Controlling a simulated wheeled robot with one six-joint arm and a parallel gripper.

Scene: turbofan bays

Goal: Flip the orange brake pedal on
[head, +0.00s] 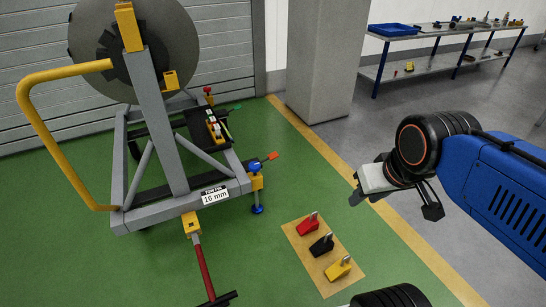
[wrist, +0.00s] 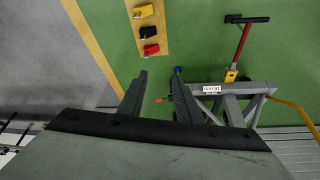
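The orange brake pedal (head: 272,156) sticks out to the right from a caster on the near right corner of the grey wheeled stand (head: 170,205). The caster (head: 257,190) has a yellow bracket, a blue top and a blue foot. My gripper (head: 356,194) is in the air to the right of the pedal, apart from it. In the wrist view my gripper (wrist: 158,88) has its two dark fingers spread with nothing held. There the pedal (wrist: 159,100) shows small, in the gap between the fingers and beyond them. I cannot tell the pedal's exact tilt.
Red, black and yellow chocks (head: 322,244) lie on a tan board on the green floor. A red-handled tow bar (head: 203,270) extends from the stand's front. A grey pillar (head: 322,60) and a workbench (head: 440,35) stand behind. Green floor is clear between stand and chocks.

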